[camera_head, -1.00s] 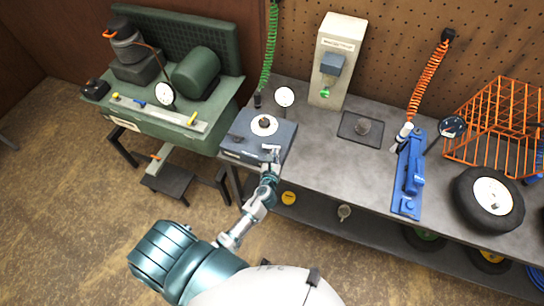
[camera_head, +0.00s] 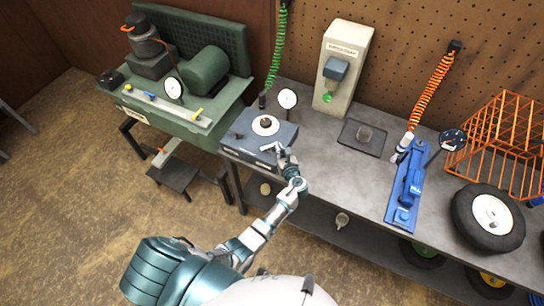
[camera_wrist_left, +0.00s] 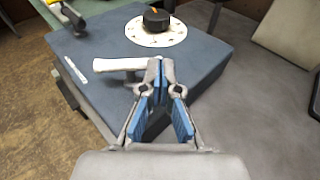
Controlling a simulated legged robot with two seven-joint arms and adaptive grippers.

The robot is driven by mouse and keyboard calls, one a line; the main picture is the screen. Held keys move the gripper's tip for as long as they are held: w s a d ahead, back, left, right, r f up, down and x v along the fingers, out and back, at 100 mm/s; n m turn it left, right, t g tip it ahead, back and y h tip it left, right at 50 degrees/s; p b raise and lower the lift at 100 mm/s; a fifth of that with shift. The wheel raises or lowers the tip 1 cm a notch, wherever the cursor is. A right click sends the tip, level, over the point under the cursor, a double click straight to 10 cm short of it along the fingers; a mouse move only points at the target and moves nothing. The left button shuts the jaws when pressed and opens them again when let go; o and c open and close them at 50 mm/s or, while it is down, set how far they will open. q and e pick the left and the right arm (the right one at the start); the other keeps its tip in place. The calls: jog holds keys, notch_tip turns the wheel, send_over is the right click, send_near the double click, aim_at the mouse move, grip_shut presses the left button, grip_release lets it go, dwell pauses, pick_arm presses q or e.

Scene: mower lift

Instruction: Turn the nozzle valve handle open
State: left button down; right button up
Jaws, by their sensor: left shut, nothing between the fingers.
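A blue-grey box (camera_head: 238,146) on the bench carries a white dial with a black knob (camera_head: 266,122). A white lever handle (camera_wrist_left: 122,64) lies across the box's near side in the left wrist view, pointing left from my fingertips. It shows small beside the gripper in the head view. My left gripper (camera_head: 284,156) is at the box's near right edge, shut and empty. In the wrist view its fingertips (camera_wrist_left: 160,68) meet at the handle's right end; I cannot tell if they touch it. My right gripper is not in view.
A round gauge (camera_head: 288,98) stands behind the box. A beige dispenser (camera_head: 345,60) and dark tray (camera_head: 362,148) are to the right, then a blue fixture (camera_head: 406,185), tire (camera_head: 460,215) and orange wire basket (camera_head: 500,125). A green machine (camera_head: 190,115) stands left.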

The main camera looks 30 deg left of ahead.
pick_arm(q)
jog(key=shift+w, duration=0.4)
jog(key=shift+p+x, duration=0.6)
jog(key=shift+x, duration=0.3)
jog(key=shift+d, duration=0.25)
jog(key=shift+a, duration=0.1)
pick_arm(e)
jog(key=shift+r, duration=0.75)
pick_arm(q)
jog(key=shift+a, duration=0.2)
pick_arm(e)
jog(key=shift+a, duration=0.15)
